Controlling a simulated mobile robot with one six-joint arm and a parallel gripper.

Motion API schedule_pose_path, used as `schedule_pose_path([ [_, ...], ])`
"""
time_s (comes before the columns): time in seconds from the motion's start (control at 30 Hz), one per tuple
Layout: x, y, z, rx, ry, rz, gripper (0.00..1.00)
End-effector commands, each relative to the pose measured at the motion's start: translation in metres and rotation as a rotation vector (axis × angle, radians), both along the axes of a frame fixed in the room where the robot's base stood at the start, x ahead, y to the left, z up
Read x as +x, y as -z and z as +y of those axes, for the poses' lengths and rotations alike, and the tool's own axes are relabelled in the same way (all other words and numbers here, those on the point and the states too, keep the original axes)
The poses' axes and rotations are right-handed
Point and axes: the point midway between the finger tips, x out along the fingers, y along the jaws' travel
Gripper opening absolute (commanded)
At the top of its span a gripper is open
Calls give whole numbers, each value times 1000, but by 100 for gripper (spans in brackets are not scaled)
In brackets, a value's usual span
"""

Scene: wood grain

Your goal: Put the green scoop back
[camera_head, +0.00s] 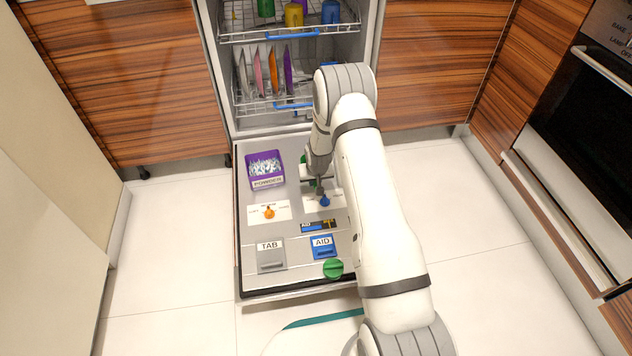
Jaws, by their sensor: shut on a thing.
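My gripper (318,179) points down over the open dishwasher door (300,277), right of the powder box. It is shut on a small green thing (313,183), which looks like the green scoop. The arm and fingers hide most of it, and I cannot tell whether it touches the door. Another bit of green (303,158) shows beside the wrist. The purple powder box (265,184) holds white and blue grains. A round green cap (333,268) lies near the door's front edge.
An orange knob (269,212), a blue knob (324,201), a grey TAB compartment (271,254) and a blue AID compartment (322,245) are on the door. Racks (290,36) with cups and plates stand behind. An oven (580,150) is at right. Floor is clear both sides.

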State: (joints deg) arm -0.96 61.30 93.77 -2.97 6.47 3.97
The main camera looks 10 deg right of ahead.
Motion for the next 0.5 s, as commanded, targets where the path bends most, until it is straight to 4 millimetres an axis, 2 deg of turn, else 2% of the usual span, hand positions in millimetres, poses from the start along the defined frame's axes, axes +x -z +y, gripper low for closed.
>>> schedule_pose_path([
  [0.13, 0, 4, 0, 0, -1, 1, 0],
  [0.17, 0, 3, 0, 0, -1, 1, 15],
  [0.2, 0, 3, 0, 0, -1, 1, 18],
  [0.4, 0, 3, 1, 0, -1, 1, 35],
  [0.5, 0, 3, 1, 0, -1, 1, 35],
])
